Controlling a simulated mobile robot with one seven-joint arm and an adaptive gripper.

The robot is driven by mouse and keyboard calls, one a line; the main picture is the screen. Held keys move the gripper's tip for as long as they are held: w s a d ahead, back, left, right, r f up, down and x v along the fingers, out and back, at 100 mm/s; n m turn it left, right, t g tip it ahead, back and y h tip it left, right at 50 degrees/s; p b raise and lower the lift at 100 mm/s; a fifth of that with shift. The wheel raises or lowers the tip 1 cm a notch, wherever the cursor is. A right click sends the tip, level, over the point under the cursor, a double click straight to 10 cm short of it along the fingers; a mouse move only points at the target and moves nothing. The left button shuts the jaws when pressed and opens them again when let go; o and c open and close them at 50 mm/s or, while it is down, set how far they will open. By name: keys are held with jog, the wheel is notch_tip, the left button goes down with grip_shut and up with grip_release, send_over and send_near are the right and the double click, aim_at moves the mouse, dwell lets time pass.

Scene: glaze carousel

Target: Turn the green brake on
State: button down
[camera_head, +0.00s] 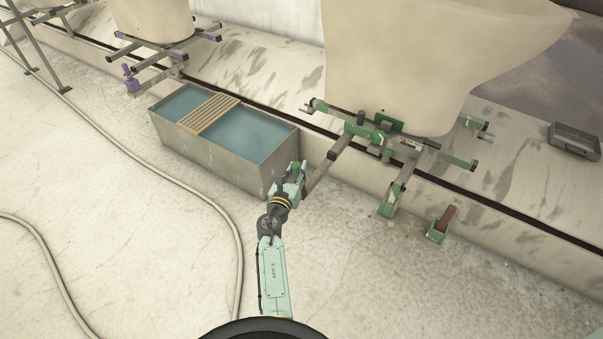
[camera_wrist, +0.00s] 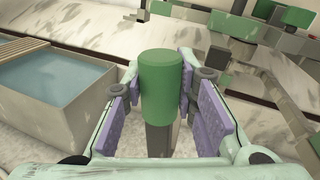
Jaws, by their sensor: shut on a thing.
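My gripper (camera_wrist: 165,105) has its purple pads on both sides of a green cylindrical handle (camera_wrist: 161,85) and is shut on it. A dark grey post shows below the handle in the wrist view. In the head view my gripper (camera_head: 291,178) is at the near end of a grey bar (camera_head: 326,168) that runs to the green-and-grey carousel frame (camera_head: 410,150). Near the floor by the frame stands a green bracket with a brown, tilted plate (camera_head: 446,218), apart from my gripper. I cannot tell for certain which part is the green brake.
A grey tank (camera_head: 220,160) of blue water with wooden slats lies just left of my gripper. A large cream vessel (camera_head: 415,65) stands on the frame. A hose (camera_head: 195,188) crosses the floor at left. A grey tray (camera_head: 574,141) rests at right.

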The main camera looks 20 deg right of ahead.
jog(key=shift+w+a+r+n+g+p, duration=0.25)
jog(key=shift+w+a+n+p, duration=0.35)
jog(key=shift+w+n+p, duration=0.35)
jog(key=w+a+f+n+g+p, duration=0.2)
jog(key=w+a+f+n+p, duration=0.1)
jog(key=w+f+n, duration=0.1)
jog(key=shift+a+f+n+p, duration=0.2)
jog(key=shift+f+n+p, duration=0.15)
jog(key=shift+n, duration=0.3)
jog(key=c, duration=1.3)
grip_release()
jog(key=shift+s, duration=0.1)
jog(key=v, duration=1.2)
